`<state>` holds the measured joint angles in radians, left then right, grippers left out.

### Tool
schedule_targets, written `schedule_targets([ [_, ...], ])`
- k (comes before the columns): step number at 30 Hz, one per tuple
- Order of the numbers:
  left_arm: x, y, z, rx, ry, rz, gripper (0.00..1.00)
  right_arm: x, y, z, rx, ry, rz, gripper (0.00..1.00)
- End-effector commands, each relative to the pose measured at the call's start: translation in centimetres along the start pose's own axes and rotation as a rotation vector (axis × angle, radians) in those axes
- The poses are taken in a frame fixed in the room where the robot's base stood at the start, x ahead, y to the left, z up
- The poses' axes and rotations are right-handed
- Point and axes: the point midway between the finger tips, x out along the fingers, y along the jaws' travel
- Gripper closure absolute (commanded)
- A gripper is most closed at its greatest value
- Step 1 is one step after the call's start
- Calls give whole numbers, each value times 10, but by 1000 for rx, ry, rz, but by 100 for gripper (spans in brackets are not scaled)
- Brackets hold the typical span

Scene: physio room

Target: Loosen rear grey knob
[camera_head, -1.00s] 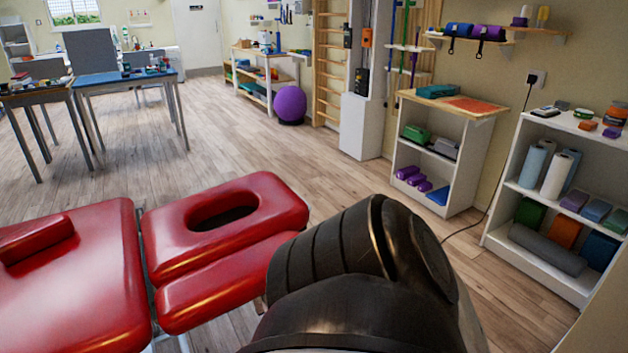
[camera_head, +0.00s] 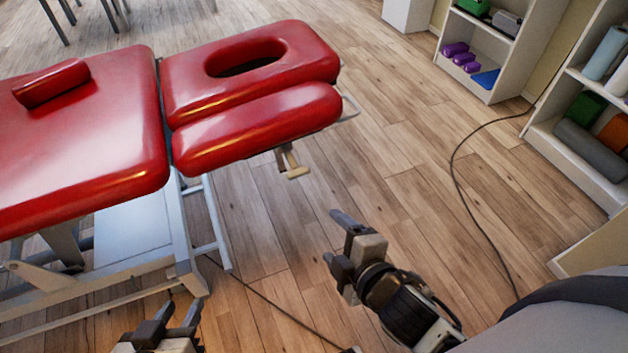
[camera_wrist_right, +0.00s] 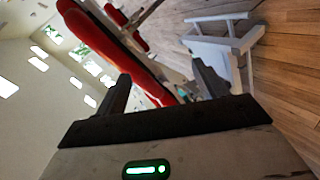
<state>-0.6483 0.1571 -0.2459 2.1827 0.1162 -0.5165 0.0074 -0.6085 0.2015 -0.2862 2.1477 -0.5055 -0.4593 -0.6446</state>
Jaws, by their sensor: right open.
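The red treatment table (camera_head: 95,125) fills the left of the head view, with its face-hole headrest (camera_head: 185,85) at the top. A small tan T-shaped handle (camera_head: 293,170) hangs under the headrest's near edge. I cannot make out a grey knob; it may be hidden or too small. My right gripper (camera_head: 335,240) is open and empty, below and right of the handle and apart from it. The right wrist view shows its two fingers (camera_wrist_right: 165,85) spread, with the red table beyond. My left gripper (camera_head: 178,313) is at the bottom edge, fingers spread and empty, in front of the table's frame.
The table's white metal frame (camera_head: 190,235) stands on the wood floor. A dark cable (camera_head: 457,175) curves over the floor at right, near the white shelves (camera_head: 545,130) with rolls and blocks.

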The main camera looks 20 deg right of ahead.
Motion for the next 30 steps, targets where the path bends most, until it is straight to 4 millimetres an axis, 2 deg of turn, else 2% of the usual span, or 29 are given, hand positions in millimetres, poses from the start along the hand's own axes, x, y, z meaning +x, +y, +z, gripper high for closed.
schedule_targets([
  [1,23,-2,28,1,8,16,63,20,-20,12,-293,-17,63,29],
  [3,36,1,40,-1,13,39,63,31,-19,18,-698,-64,145,29],
  [6,51,4,55,-1,17,66,63,41,-17,20,-1206,-159,245,29],
  [9,61,8,64,-3,20,87,63,46,-13,17,-1591,-262,317,29],
  [12,65,10,69,-3,22,100,63,46,-10,13,-1837,-346,358,29],
  [15,66,11,69,-3,21,106,63,48,-5,10,-1956,-394,377,29],
  [20,65,10,68,-5,4,103,63,61,7,6,-1983,-407,382,29],
  [30,66,8,73,-7,-29,94,63,126,38,0,-1978,-405,381,29],
])
